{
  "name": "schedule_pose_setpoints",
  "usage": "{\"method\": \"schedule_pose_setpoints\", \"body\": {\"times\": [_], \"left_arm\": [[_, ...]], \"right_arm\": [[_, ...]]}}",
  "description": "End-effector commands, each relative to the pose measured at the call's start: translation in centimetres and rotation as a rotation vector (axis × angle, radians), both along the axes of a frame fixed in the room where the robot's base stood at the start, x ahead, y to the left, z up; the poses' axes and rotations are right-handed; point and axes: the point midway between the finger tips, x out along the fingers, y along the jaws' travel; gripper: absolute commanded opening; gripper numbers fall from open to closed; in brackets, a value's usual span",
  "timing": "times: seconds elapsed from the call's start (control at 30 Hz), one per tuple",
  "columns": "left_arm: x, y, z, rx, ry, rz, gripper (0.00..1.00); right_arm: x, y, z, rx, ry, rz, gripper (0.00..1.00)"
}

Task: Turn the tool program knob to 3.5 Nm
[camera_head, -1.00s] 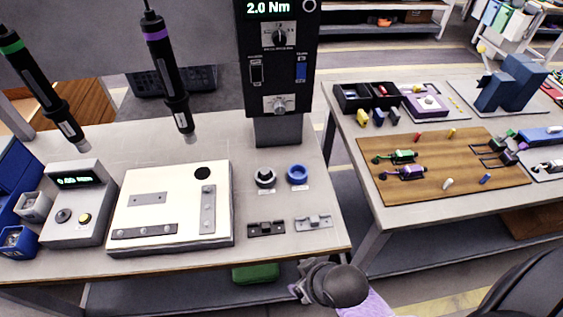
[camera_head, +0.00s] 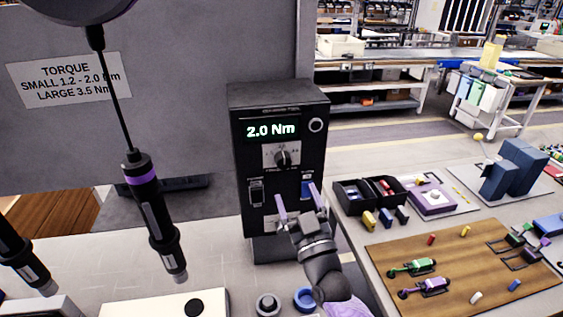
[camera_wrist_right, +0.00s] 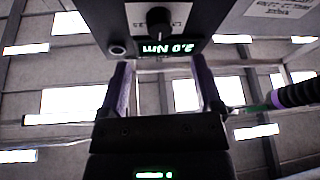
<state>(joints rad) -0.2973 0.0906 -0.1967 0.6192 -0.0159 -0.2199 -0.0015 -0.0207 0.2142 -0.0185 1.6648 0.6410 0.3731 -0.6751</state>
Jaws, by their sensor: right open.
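The black controller box (camera_head: 240,165) stands upright at the back of the bench. Its green display (camera_head: 270,130) reads 2.0 Nm. The tool program knob (camera_head: 283,157) is a dark knob on a light plate below the display; it also shows, upside down, in the right wrist view (camera_wrist_right: 159,20). My right gripper (camera_head: 298,190) is open and empty in front of the lower half of the box, below the knob. Its fingers (camera_wrist_right: 160,75) point toward the box in the right wrist view, apart from the knob. The gripper partly hides the lower plate on the box. My left gripper is not in view.
A purple-banded screwdriver (camera_head: 154,215) hangs left of the box, and another screwdriver (camera_head: 25,262) hangs further left. A torque sign (camera_head: 70,80) is on the grey panel. A blue ring (camera_head: 304,298) lies near my right wrist. A wooden board (camera_head: 450,265) lies on the right table.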

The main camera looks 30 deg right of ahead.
Motion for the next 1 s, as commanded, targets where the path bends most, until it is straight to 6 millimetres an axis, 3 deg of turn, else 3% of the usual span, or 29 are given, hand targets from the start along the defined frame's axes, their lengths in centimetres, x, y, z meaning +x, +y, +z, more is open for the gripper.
{"method": "schedule_pose_setpoints", "body": {"times": [0.13,0.3,0.67,0.77,1.0], "left_arm": [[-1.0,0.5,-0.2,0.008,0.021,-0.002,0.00],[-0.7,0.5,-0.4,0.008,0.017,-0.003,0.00],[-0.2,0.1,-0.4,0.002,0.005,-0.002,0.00],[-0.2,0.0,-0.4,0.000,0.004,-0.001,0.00],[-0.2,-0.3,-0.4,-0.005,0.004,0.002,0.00]], "right_arm": [[3.5,-0.4,1.5,-0.001,-0.003,0.001,0.83],[6.0,-0.7,2.4,0.001,0.000,0.003,0.83],[6.8,-0.8,2.8,0.000,0.002,0.003,0.83],[6.8,-0.8,2.8,0.000,0.002,0.003,0.66],[6.8,-0.8,2.8,0.000,0.002,0.003,0.16]]}}
